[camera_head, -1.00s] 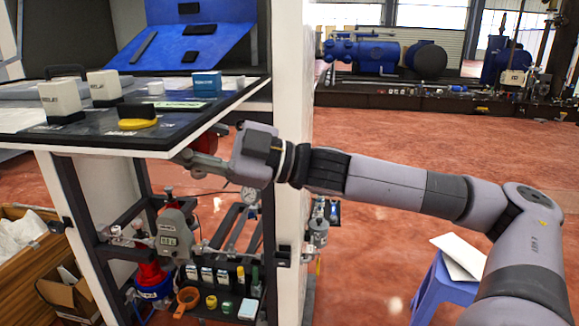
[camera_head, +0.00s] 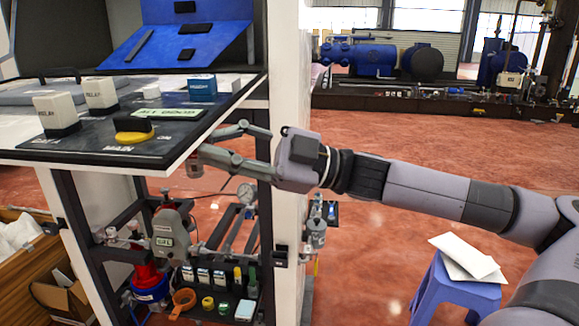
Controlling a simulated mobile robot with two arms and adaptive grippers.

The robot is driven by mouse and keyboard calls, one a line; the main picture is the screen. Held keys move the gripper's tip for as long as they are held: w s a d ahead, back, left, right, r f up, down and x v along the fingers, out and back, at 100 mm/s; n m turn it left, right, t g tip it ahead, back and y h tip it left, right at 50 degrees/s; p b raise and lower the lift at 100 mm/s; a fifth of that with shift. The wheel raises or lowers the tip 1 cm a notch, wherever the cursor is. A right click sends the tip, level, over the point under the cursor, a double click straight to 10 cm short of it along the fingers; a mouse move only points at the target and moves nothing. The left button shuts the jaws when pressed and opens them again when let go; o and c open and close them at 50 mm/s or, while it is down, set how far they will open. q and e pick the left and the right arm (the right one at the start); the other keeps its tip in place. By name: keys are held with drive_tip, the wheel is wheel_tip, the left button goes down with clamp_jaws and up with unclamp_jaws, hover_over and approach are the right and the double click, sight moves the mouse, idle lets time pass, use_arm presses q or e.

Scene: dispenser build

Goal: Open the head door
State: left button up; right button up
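I cannot tell for sure which part is the head door. A dark flat panel with a white edge (camera_head: 100,157) lies level at the dispenser's upper front, below a tilted blue plate (camera_head: 185,40). My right gripper (camera_head: 206,143) is at the panel's right edge, reaching in from the right with its fingers spread. One finger shows above the other near that edge. Nothing shows held between them; whether they touch the panel is unclear. My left gripper is not in view.
On the panel stand white blocks (camera_head: 101,92), a blue block (camera_head: 202,87) and a yellow-based switch (camera_head: 133,132). Below are a grey pump (camera_head: 170,228) and a shelf of small bottles. A white post (camera_head: 290,100) stands behind my gripper. A blue stool (camera_head: 455,290) is at right.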

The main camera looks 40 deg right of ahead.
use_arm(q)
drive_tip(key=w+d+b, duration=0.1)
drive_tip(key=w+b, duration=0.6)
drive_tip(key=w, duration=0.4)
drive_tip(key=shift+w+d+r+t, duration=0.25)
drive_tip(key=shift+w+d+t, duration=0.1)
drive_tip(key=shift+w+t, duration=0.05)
use_arm(e)
drive_tip(key=v, duration=0.9)
drive_tip(key=shift+s+f, duration=0.25)
drive_tip(key=shift+s, duration=0.2)
drive_tip(key=shift+d, duration=0.1)
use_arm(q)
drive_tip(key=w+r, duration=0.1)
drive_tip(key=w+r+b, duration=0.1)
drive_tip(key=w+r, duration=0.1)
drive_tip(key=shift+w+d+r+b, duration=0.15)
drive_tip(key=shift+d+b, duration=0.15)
use_arm(e)
drive_tip(key=shift+c, duration=0.3)
